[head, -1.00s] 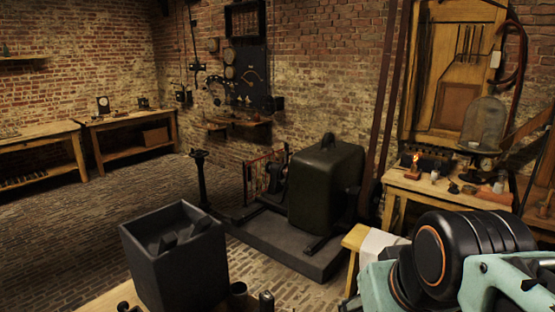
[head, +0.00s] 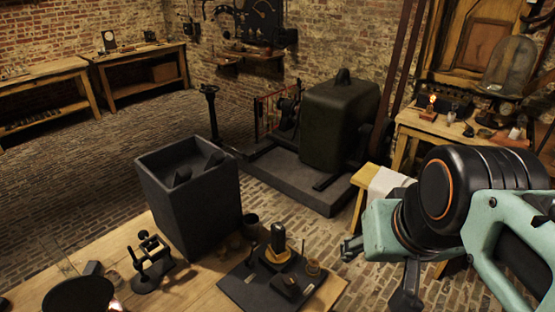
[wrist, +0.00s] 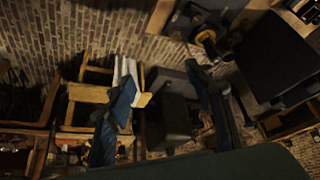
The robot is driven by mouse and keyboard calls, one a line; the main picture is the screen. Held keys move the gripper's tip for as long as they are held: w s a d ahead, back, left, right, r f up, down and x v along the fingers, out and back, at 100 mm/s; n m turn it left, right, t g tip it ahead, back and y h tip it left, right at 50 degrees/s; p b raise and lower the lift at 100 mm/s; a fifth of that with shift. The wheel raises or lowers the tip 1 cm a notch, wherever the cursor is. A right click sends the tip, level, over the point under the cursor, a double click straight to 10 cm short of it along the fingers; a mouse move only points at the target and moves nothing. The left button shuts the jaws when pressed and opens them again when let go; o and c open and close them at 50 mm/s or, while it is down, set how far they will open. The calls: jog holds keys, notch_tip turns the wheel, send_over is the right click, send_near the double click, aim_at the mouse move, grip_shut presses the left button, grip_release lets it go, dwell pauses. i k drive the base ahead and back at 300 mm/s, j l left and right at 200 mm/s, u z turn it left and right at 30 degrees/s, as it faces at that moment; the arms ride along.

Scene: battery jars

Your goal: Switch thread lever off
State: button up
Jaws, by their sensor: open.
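I cannot pick out the thread lever with certainty. A black-based device (head: 262,292) with a dark upright part and brass-coloured pieces lies on the near wooden table. A small black stand with arms (head: 151,264) stands to its left; whether either carries the lever is too small to tell. My gripper (head: 377,272) is at the right of the head view, open and empty, to the right of the black-based device and apart from it. Its spread fingers show in the wrist view (wrist: 160,82), with part of the black-based device (wrist: 205,37) at the top.
A tall dark open box (head: 190,210) stands on the near table (head: 205,282). A dark round thing (head: 78,294) is at the lower left. Beyond lie a large dark-green machine cover (head: 340,120), a small stool (head: 372,185) and a cluttered bench (head: 430,128). Brick floor is open at left.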

aim_at(254, 244)
jog(key=l+u, duration=0.25)
jog(key=l, duration=0.55)
jog(key=l+u, duration=0.4)
jog(key=l, duration=0.3)
jog(key=i+l+u, duration=0.45)
jog(key=l, duration=0.25)
jog(key=i+l+u, duration=0.4)
jog(key=l+u, duration=0.15)
jog(key=i+l+u, duration=0.25)
jog(key=i+l, duration=0.2)
